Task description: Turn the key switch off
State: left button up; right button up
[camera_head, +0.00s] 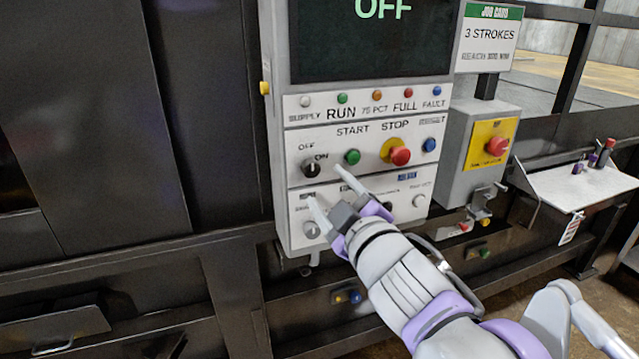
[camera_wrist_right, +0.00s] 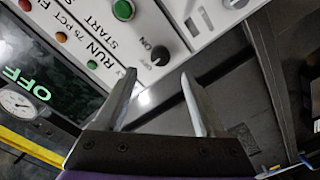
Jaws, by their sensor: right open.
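The key switch (camera_head: 311,167) is a black round knob with OFF and ON labels at the left of the white control panel (camera_head: 345,140). In the right wrist view the black knob (camera_wrist_right: 159,56) lies beyond and between my fingertips. The display (camera_head: 375,30) above the panel reads OFF. My right gripper (camera_head: 325,186) is open and empty in front of the panel, with its fingertips just below and to the right of the knob in the head view. In the right wrist view the open fingers (camera_wrist_right: 155,85) appear apart from the knob. My left gripper is not in view.
A green START button (camera_head: 352,157) and red STOP button (camera_head: 400,155) sit right of the knob. A red emergency button (camera_head: 497,146) is on a grey box at the right. A white shelf (camera_head: 570,187) holds small items. Dark metal walls stand at left.

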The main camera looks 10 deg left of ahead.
jog(key=shift+v, duration=1.95)
jog(key=s+d+f+m+g+h, duration=0.25)
jog(key=d+f+m+h, duration=0.7)
jog(key=d+f, duration=1)
jog(key=s+d+f+m+g, duration=0.3)
jog(key=s+f, duration=0.4)
jog(key=f, duration=0.3)
jog(key=s+d+f+m+g, duration=0.3)
jog(key=s+f, duration=0.4)
jog(key=f, duration=0.3)
jog(key=shift+f+m+h, duration=0.3)
jog(key=shift+m+h, duration=0.05)
jog(key=shift+d+g, duration=0.15)
jog(key=shift+g, duration=0.1)
